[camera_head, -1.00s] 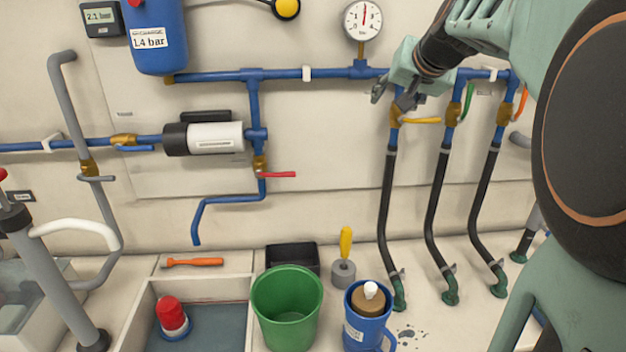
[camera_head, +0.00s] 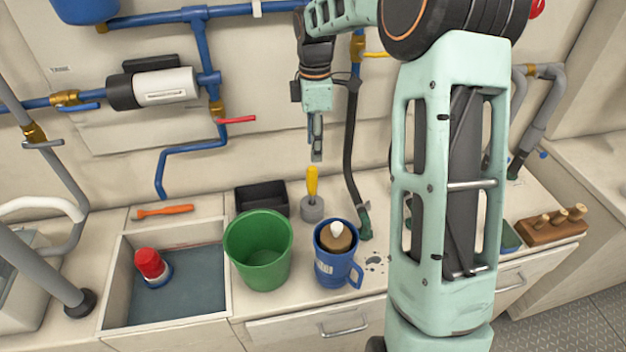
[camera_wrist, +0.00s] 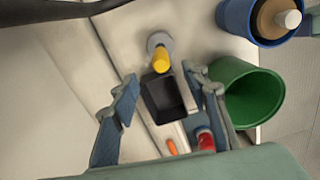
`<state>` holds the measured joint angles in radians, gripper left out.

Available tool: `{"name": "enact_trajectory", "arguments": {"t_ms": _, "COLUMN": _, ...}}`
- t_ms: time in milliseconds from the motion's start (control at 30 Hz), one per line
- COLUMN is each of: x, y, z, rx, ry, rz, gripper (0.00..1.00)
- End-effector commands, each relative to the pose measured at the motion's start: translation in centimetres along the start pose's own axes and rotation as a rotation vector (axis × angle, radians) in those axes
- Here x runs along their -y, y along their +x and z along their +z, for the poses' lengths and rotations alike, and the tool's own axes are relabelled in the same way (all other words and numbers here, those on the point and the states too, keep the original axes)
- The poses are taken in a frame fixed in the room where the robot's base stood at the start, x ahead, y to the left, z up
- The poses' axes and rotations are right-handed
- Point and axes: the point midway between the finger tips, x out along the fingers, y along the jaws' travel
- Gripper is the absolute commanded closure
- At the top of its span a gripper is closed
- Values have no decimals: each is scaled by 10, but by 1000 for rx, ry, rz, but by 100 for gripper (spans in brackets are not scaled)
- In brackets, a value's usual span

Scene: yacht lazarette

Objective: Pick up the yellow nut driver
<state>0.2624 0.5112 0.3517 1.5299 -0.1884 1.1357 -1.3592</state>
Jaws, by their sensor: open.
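The yellow nut driver (camera_head: 312,183) stands upright in a grey round holder (camera_head: 312,208) on the counter, in front of the wall. In the wrist view the yellow handle (camera_wrist: 161,62) points toward the camera, with the grey holder (camera_wrist: 158,42) behind it. My gripper (camera_head: 316,150) points down just above the handle in the head view, with a small gap that is hard to judge. In the wrist view my gripper (camera_wrist: 165,98) has its two fingers spread wide and nothing between them is held; the handle lies beyond the fingertips, near the top middle.
A black bin (camera_head: 262,199) and a green bucket (camera_head: 260,255) stand left of the holder. A blue mug (camera_head: 335,268) stands in front, right. A black hose (camera_head: 351,150) runs close on the right. An orange-handled tool (camera_head: 165,211) lies behind the sink, which holds a red-topped item (camera_head: 150,264).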

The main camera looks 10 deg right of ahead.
Motion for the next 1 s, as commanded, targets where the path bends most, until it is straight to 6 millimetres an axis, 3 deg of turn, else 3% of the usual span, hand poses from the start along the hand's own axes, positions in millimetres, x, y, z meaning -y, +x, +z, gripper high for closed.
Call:
{"name": "enact_trajectory", "arguments": {"t_ms": 200, "x": 0, "y": 36, "z": -1, "rx": -2, "ry": 1, "rz": -2, "gripper": 58}}
{"name": "enact_trajectory", "arguments": {"t_ms": 467, "x": 0, "y": 58, "z": -2, "rx": -1, "ry": 1, "rz": -1, "gripper": 58}}
{"name": "enact_trajectory", "arguments": {"t_ms": 700, "x": 0, "y": 93, "z": -5, "rx": -1, "ry": 4, "rz": -2, "gripper": 58}}
{"name": "enact_trajectory", "arguments": {"t_ms": 1000, "x": -1, "y": 100, "z": -5, "rx": -1, "ry": 4, "rz": 2, "gripper": 58}}
